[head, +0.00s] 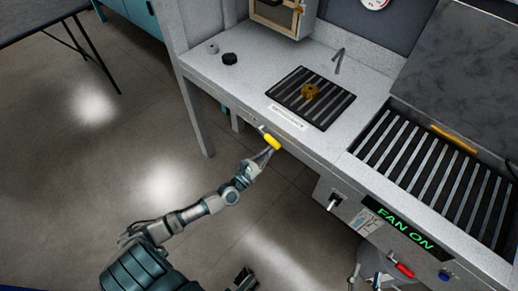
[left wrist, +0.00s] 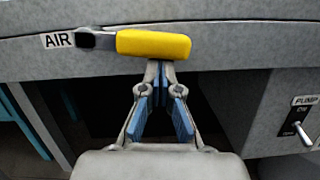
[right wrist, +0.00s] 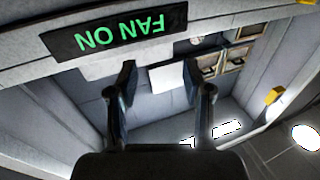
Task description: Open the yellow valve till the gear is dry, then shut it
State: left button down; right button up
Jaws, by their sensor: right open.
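The yellow valve handle (head: 271,141) is on the front edge of the bench. In the left wrist view the yellow handle (left wrist: 153,44) lies level, pointing right from a black pivot beside an AIR label. My left gripper (left wrist: 163,70) is just below it, its fingertips close together at its lower edge; whether they touch it is unclear. In the head view my left gripper (head: 264,153) reaches the handle. The gear (head: 311,91), brownish gold, lies on a black grate (head: 326,118); its wetness cannot be told. My right gripper (right wrist: 158,80) is open and empty below the bench front.
A FAN ON display (head: 404,230) is on the bench front, with a lever switch (head: 335,202) left of it. A red handle (head: 403,270) is below. A larger slatted grate (head: 430,160) is at right. A black knob (head: 230,58) stands on the bench top.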

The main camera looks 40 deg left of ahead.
pick_arm(q)
jog(key=shift+d+r+n+y, duration=0.2)
jog(key=shift+r+n+y, duration=0.25)
jog(key=shift+n, duration=0.45)
pick_arm(e)
jog(key=shift+f+g, duration=0.5)
jog(key=shift+f, duration=0.15)
